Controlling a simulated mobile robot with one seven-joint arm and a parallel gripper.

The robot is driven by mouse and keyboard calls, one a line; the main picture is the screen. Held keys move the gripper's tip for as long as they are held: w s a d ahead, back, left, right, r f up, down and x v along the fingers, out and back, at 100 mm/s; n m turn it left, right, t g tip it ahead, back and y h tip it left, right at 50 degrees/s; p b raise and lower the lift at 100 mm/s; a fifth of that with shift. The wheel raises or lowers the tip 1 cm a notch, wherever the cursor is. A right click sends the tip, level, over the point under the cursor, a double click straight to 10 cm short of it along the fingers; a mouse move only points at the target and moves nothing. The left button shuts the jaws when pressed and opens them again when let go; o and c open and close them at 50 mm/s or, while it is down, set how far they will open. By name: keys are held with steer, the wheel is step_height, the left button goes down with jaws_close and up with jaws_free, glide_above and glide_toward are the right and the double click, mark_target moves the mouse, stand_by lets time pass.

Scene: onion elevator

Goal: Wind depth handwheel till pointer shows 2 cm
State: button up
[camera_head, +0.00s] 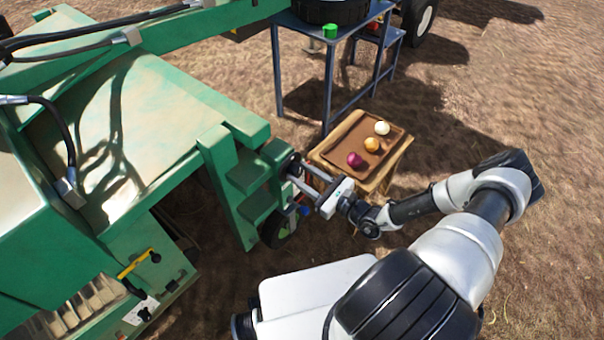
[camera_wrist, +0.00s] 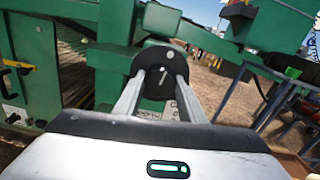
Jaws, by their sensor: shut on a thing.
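A dark round handwheel (camera_wrist: 159,57) is on the front of a green machine part in the wrist view. It also shows in the head view as a small dark disc (camera_head: 289,162), partly covered by my gripper. My gripper (camera_wrist: 160,82) points straight at the wheel. Its two pale fingers are shut on the wheel, with a light bar visible at the centre between them. In the head view my gripper (camera_head: 301,177) is beside the green steps of the machine. A small pale plate with dark marks shows below the wheel, partly behind a finger. I cannot make out a pointer or its reading.
A wooden tray (camera_head: 331,157) with a purple, an orange and a white onion stands right beside my gripper. Behind it is a blue metal frame (camera_head: 328,90). A small wheel (camera_head: 275,229) sits below my gripper. A yellow lever (camera_head: 133,264) is at lower left. Bare soil lies right.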

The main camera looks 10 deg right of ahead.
steer(key=m, duration=0.8)
steer(key=shift+d, duration=0.1)
steer(key=m, duration=0.4)
steer(key=shift+f+m, duration=0.1)
steer(key=shift+m, duration=1.8)
steer(key=o, duration=1)
steer(key=shift+o, duration=0.2)
